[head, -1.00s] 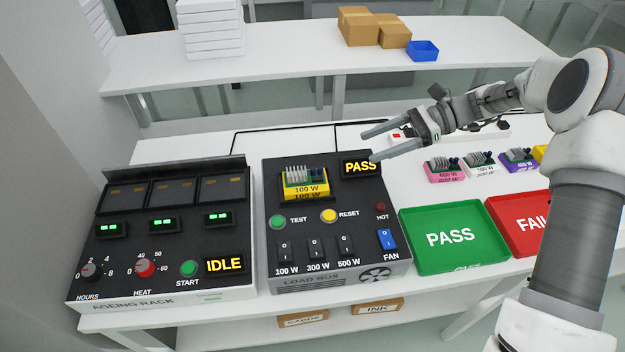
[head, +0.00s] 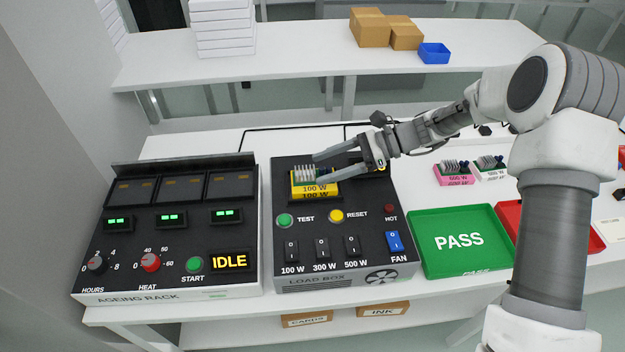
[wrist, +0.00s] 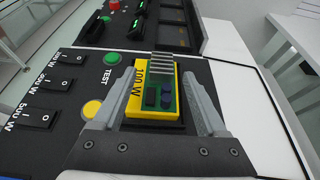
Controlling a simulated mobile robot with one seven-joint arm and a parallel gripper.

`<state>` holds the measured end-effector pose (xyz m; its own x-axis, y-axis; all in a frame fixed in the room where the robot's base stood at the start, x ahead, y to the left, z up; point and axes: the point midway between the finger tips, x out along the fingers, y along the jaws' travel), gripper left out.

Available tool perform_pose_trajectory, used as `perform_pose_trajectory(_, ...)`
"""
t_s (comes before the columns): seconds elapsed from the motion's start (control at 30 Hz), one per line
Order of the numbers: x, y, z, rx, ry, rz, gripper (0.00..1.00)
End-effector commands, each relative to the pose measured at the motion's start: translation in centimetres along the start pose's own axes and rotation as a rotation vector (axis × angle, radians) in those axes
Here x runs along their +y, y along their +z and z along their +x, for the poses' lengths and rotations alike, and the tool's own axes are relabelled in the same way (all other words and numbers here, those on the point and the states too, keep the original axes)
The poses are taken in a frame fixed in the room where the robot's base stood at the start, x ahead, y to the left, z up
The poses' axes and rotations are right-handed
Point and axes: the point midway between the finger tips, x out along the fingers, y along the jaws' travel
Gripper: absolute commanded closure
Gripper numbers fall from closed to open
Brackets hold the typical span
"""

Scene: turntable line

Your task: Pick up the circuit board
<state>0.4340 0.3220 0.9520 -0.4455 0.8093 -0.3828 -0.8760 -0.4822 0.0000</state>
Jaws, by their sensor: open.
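The circuit board (head: 304,175) is green with a pale finned heat sink, and sits in a yellow holder marked 100 W (head: 315,190) on top of the load box. It also shows in the wrist view (wrist: 168,98), with the fins at its far end. My gripper (head: 318,168) is open, its fingers reaching left over the load box at the board. In the wrist view the two fingers (wrist: 160,100) stand on either side of the yellow holder. I cannot tell whether they touch it.
The load box (head: 375,205) carries TEST (head: 285,220) and RESET (head: 337,216) buttons and several switches near the board. The ageing rack (head: 150,240) stands to the left. The green PASS tray (head: 430,262) lies to the right, with pink (head: 453,176) and white (head: 491,170) board units behind.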

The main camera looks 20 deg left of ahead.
Motion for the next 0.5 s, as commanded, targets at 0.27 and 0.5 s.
perform_pose_trajectory(0.27,-0.1,-0.1,3.6,-0.001,0.001,0.0,0.25)
perform_pose_trajectory(0.5,-0.1,-0.1,3.6,0.0,0.0,0.0,0.34)
